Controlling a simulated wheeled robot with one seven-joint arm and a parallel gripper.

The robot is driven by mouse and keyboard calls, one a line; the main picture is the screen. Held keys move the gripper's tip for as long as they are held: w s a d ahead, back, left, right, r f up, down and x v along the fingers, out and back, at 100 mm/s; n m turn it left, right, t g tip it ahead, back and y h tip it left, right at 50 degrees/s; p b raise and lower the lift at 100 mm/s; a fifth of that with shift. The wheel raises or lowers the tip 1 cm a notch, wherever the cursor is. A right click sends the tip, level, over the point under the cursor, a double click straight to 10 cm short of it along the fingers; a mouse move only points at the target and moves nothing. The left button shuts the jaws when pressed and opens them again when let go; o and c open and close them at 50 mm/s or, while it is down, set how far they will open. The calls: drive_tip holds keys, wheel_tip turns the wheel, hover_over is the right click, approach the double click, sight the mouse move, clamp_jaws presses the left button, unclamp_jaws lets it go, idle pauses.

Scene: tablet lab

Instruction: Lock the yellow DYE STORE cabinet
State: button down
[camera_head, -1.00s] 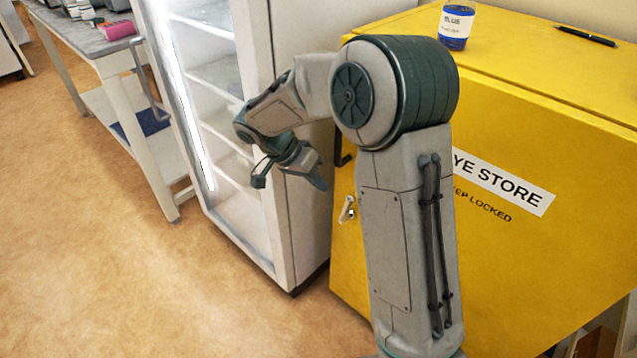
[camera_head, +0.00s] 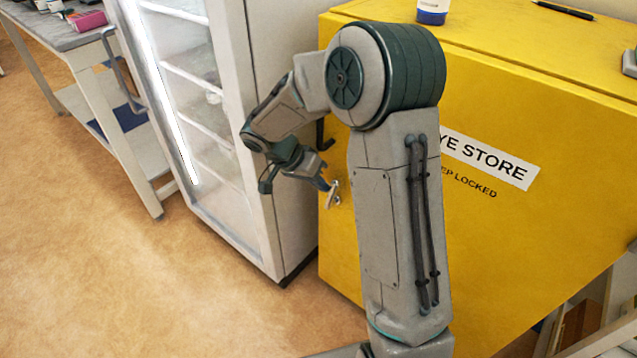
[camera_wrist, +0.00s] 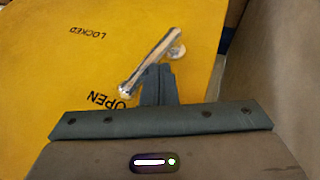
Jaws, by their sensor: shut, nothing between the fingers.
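The yellow DYE STORE cabinet (camera_head: 540,240) stands right of centre in the head view, its front looking closed and partly hidden by my arm. A small metal lever (camera_head: 333,195) sits low on the front's left side. In the wrist view the lever (camera_wrist: 150,62) slants, its thick lower-left end beside the word OPEN (camera_wrist: 112,100). The word LOCKED (camera_wrist: 88,32) is up and left, away from the lever. My gripper (camera_head: 322,184) is shut and empty, right at the lever. In the wrist view its fingertips (camera_wrist: 158,70) overlap the lever's lower edge; contact cannot be told.
A glass-fronted fridge (camera_head: 270,215) stands close on the cabinet's left. A black handle (camera_head: 322,133) juts from the cabinet front above the lever. A blue-labelled jar (camera_head: 433,11) and a pen (camera_head: 565,10) lie on top. Open floor (camera_head: 130,290) is at the front left.

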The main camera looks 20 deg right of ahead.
drive_tip(key=shift+s+d+b, duration=0.25)
drive_tip(key=shift+s+b, duration=0.05)
drive_tip(key=shift+s, duration=0.05)
drive_tip(key=shift+r, duration=0.1)
drive_tip(key=p+v, duration=0.4)
drive_tip(key=v, duration=0.6)
drive_tip(key=shift+s+d, duration=0.25)
drive_tip(key=shift+s, duration=0.15)
drive_tip(key=shift+r, duration=0.1)
drive_tip(key=s+a+f+n+t+h+b, duration=0.3)
drive_tip(key=a+f+n+t+h, duration=0.4)
drive_tip(key=n, duration=0.5)
drive_tip(key=shift+s+f+n+t+h+b, duration=0.35)
drive_tip(key=shift+f+t+h, duration=0.25)
drive_tip(key=shift+f+t, duration=0.7)
